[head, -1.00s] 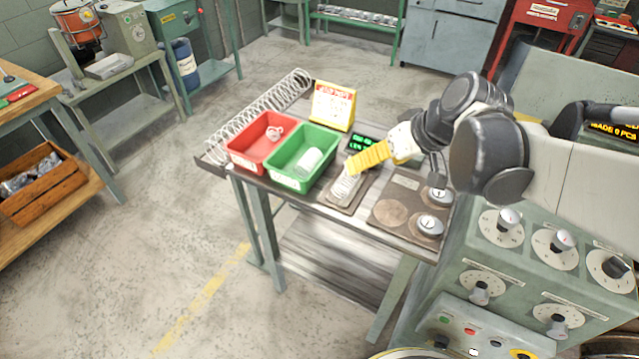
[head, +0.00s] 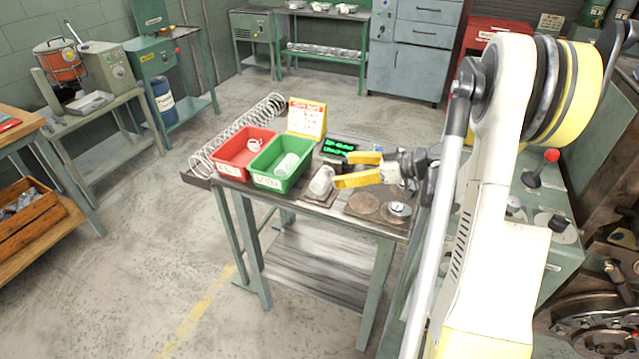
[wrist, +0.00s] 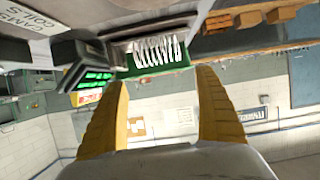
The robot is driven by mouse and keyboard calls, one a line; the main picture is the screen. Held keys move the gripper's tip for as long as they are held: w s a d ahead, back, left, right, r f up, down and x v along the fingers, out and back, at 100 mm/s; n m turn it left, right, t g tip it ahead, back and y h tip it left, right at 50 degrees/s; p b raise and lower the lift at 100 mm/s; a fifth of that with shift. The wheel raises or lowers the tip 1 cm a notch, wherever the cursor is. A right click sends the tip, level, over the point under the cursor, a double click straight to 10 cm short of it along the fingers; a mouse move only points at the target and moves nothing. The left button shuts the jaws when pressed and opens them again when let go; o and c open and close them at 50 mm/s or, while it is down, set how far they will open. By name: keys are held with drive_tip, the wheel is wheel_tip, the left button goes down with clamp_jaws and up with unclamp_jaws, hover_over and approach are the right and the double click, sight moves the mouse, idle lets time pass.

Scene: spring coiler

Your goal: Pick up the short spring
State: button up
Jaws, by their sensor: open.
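A short pale coil spring (head: 322,180) lies on a small brown plate (head: 312,199) in front of the green display. It also shows in the wrist view (wrist: 157,50), its coils side by side, above and between my yellow fingers. My gripper (head: 345,170) is open and empty, its fingers pointing left, with the tips just right of the spring. The wrist view shows the gap between the fingers (wrist: 160,80) clear. Another pale coil (head: 287,165) lies in the green tray (head: 263,181). I cannot tell whether my fingers touch anything.
A red tray (head: 227,168) with a small white coil stands left of the green tray. A long spring (head: 230,135) lies behind them. A yellow-and-red sign (head: 306,118) and a green-lit display (head: 338,148) stand behind. Round discs (head: 366,204) lie to the right.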

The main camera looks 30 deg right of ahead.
sight(323, 173)
drive_tip(key=x, duration=0.2)
drive_tip(key=shift+w+a+f, duration=0.15)
drive_tip(key=shift+f, duration=0.1)
drive_tip(key=b+x, duration=0.1)
drive_tip(key=x, duration=0.1)
drive_tip(key=f+b+x, duration=0.1)
drive_tip(key=x, duration=0.1)
drive_tip(key=shift+b, duration=0.35)
drive_tip(key=shift+w+a, duration=0.25)
drive_tip(key=shift+w, duration=0.1)
drive_tip(key=c, duration=1.1)
drive_tip(key=shift+o, duration=0.2)
drive_tip(key=shift+r, duration=0.1)
wheel_tip(323, 173, up, 4)
drive_tip(key=shift+r+p, duration=0.1)
drive_tip(key=shift+p, duration=1.05)
drive_tip(key=s+d+r+p, duration=0.3)
drive_tip(key=s+d+r, duration=0.3)
drive_tip(key=d, duration=0.3)
drive_tip(key=shift+s+r+p, duration=0.3)
drive_tip(key=shift+s+p, duration=0.05)
drive_tip(key=shift+s, duration=0.35)
